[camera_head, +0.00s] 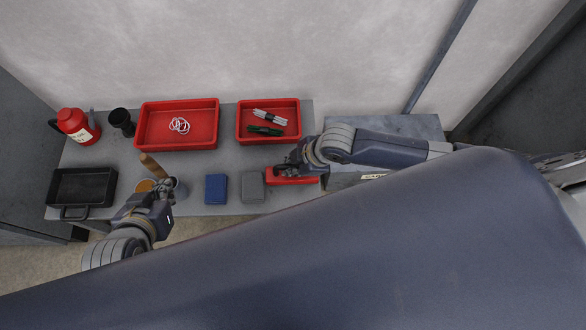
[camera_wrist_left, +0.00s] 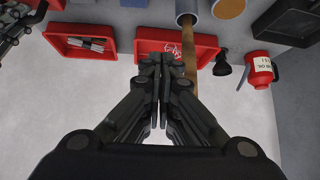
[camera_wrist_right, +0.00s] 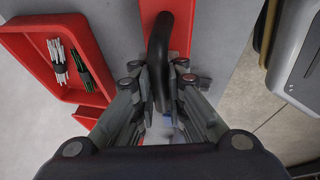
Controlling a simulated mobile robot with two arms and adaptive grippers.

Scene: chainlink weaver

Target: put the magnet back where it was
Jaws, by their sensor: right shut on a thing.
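The magnet appears to be a red bar (camera_head: 292,181) with a dark curved handle at the right end of the grey table. In the right wrist view the red bar (camera_wrist_right: 181,22) lies below the dark handle (camera_wrist_right: 160,48). My right gripper (camera_head: 288,165) is shut on that handle; it also shows in the right wrist view (camera_wrist_right: 158,80). Whether the bar touches the table I cannot tell. My left gripper (camera_head: 160,186) is near the table's front edge, beside the grey cup (camera_head: 180,190). In the left wrist view its fingers (camera_wrist_left: 158,62) are together and empty.
A red tray with white rings (camera_head: 150,138) and a smaller red tray with bundled rods (camera_head: 278,105) stand at the back. Blue (camera_head: 216,189) and grey (camera_head: 252,187) blocks lie in front. A black pan (camera_head: 80,188) and red can (camera_head: 77,125) are left. A grey cabinet (camera_head: 395,125) stands right.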

